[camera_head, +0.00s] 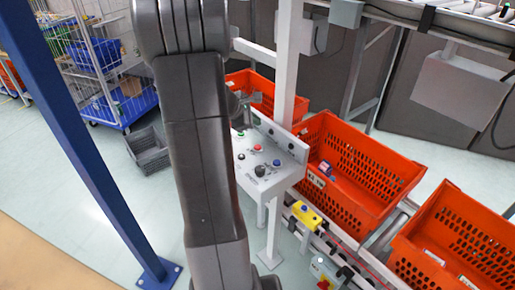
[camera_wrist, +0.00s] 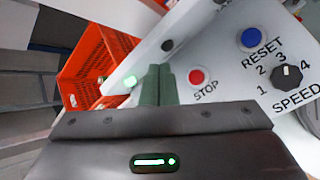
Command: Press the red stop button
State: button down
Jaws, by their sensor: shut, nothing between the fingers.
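The red stop button (camera_wrist: 196,77) is round, set in a pale ring, with STOP printed beneath it. It sits on the white control panel (camera_wrist: 215,120), just right of my shut, empty gripper (camera_wrist: 158,70) in the wrist view. A gap shows between the fingers and the button in that picture; I cannot tell how high the fingertips are above the panel. In the head view the red button (camera_head: 257,147) is on the panel (camera_head: 287,172), and my gripper (camera_head: 245,101) is partly hidden by my arm.
A green-lit button (camera_wrist: 130,81) is left of my fingers. A blue RESET button (camera_wrist: 252,39) and a black SPEED knob (camera_wrist: 287,76) are to the right. A white post (camera_head: 289,60) rises behind the panel. Orange totes (camera_head: 372,160) stand on the conveyor at the right.

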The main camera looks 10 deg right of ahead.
jog(key=b, duration=0.4)
send_over(255, 148)
notch_tip(255, 148, down, 6)
jog(key=shift+w+f, duration=0.1)
jog(key=shift+f, duration=0.1)
jog(key=shift+f+b, duration=0.6)
jog(key=shift+b, duration=0.3)
jog(key=shift+f, duration=0.1)
dwell(0.8)
jog(key=shift+f+b, duration=0.3)
jog(key=shift+b, duration=0.2)
jog(key=shift+f+b, duration=0.45)
jog(key=shift+b, duration=0.1)
dwell(0.5)
jog(key=shift+r, duration=0.15)
jog(key=shift+r+p, duration=0.65)
jog(key=shift+r, duration=0.1)
